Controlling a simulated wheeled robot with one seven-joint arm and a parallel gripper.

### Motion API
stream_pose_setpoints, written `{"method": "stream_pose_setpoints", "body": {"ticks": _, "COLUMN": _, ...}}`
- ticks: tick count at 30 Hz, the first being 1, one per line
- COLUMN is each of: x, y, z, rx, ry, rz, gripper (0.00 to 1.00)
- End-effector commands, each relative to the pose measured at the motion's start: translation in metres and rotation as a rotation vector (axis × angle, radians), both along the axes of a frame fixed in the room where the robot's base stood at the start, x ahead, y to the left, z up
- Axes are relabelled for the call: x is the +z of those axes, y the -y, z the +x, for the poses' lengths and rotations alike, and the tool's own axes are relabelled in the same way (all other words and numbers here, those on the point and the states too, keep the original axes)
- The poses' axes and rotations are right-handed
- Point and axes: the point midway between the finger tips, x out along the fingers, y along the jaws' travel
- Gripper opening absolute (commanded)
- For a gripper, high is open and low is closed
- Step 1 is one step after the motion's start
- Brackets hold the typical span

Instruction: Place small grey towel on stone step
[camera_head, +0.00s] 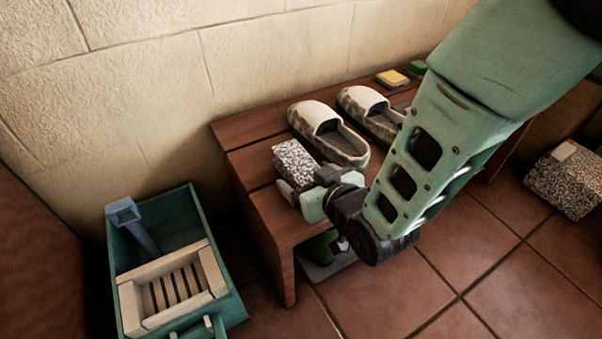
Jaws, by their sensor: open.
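A small block-like grey speckled thing (296,161), which looks like the folded small grey towel, is at the left end of the wooden bench. My gripper (304,186) is right at its near side, with the jaws open. The fingers partly cover its lower edge, so I cannot tell whether they touch it. A speckled grey block (569,186), likely the stone step, is on the tiled floor at the far right, with a small pale patch or piece (564,151) on top.
The wooden bench (247,165) also bears two pale slippers (318,118) (362,99), a yellow block (392,78) and a green block (417,68). A teal crate (231,309) with a slatted piece stands on the floor at left. Tiles between the bench and the speckled block are clear.

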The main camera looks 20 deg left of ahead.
Motion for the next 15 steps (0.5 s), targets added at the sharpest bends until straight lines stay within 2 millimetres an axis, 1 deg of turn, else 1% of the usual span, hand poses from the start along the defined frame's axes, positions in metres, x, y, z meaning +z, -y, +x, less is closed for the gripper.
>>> {"method": "stream_pose_setpoints", "body": {"ticks": 2, "x": 0.0004, "y": 0.0001, "z": -0.0002, "rx": 0.0, "ry": 0.0, "rz": 0.0, "gripper": 0.8}}
{"method": "stream_pose_setpoints", "body": {"ticks": 3, "x": 0.0004, "y": 0.0001, "z": -0.0002, "rx": 0.0, "ry": 0.0, "rz": 0.0, "gripper": 0.77}}
{"method": "stream_pose_setpoints", "body": {"ticks": 5, "x": 0.0005, "y": 0.0002, "z": -0.0003, "rx": 0.0, "ry": 0.0, "rz": 0.0, "gripper": 0.61}}
{"method": "stream_pose_setpoints", "body": {"ticks": 6, "x": 0.0005, "y": 0.0002, "z": -0.0003, "rx": 0.0, "ry": 0.0, "rz": 0.0, "gripper": 0.49}}
{"method": "stream_pose_setpoints", "body": {"ticks": 8, "x": 0.0004, "y": 0.0003, "z": -0.0004, "rx": 0.0, "ry": 0.0, "rz": 0.0, "gripper": 0.33}}
{"method": "stream_pose_setpoints", "body": {"ticks": 9, "x": 0.0004, "y": 0.0003, "z": -0.0004, "rx": 0.0, "ry": 0.0, "rz": 0.0, "gripper": 0.27}}
{"method": "stream_pose_setpoints", "body": {"ticks": 10, "x": 0.0004, "y": 0.0003, "z": -0.0004, "rx": 0.0, "ry": 0.0, "rz": 0.0, "gripper": 0.27}}
{"method": "stream_pose_setpoints", "body": {"ticks": 11, "x": 0.0009, "y": 0.0002, "z": -0.0003, "rx": 0.0, "ry": 0.001, "rz": 0.001, "gripper": 0.23}}
{"method": "stream_pose_setpoints", "body": {"ticks": 15, "x": 0.001, "y": 0.0001, "z": -0.0002, "rx": 0.0, "ry": 0.001, "rz": 0.001, "gripper": 0.23}}
